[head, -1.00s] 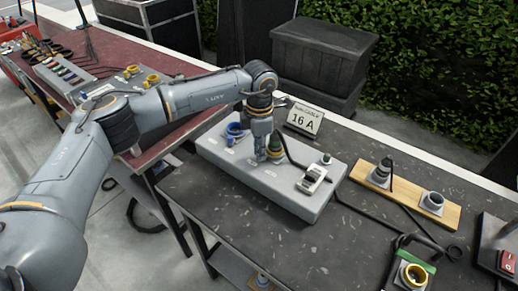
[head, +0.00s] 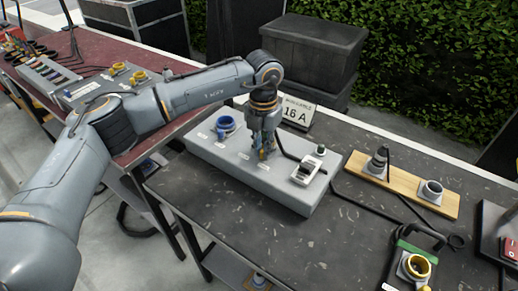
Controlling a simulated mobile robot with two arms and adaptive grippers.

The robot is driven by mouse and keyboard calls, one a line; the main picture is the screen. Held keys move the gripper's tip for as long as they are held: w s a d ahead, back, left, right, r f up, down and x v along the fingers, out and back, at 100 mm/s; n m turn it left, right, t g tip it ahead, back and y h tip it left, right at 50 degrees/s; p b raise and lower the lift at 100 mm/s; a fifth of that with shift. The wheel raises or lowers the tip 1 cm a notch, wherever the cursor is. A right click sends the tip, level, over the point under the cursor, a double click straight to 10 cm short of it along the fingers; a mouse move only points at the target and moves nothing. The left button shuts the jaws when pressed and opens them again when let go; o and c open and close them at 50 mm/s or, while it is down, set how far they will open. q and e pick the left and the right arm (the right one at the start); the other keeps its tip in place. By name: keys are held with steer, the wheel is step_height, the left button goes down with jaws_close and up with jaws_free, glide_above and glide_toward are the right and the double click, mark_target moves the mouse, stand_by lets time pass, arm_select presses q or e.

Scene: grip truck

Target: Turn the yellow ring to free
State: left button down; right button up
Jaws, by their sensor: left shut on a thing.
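My left gripper (head: 264,141) points down at the grey box (head: 262,168) and is shut on a small connector with a yellow ring (head: 262,155) on the box's top. The fingers hide most of the ring and connector, so the ring's turn position cannot be read. A blue socket (head: 226,125) stands left of the gripper on the same box. A white-and-grey switch unit (head: 306,171) with a black cable sits to its right. My right gripper is not in view.
A wooden board (head: 405,185) with two grey sockets lies to the right. A yellow-rimmed socket (head: 417,266) is at front right. Black cables cross the dark table (head: 300,245), whose front middle is clear.

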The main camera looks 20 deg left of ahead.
arm_select(q)
steer(key=shift+d+n, duration=0.2)
steer(key=shift+n, duration=0.2)
steer(key=shift+r, duration=0.1)
steer(key=c, duration=1.3)
jaws_free()
step_height(320, 180, up, 12)
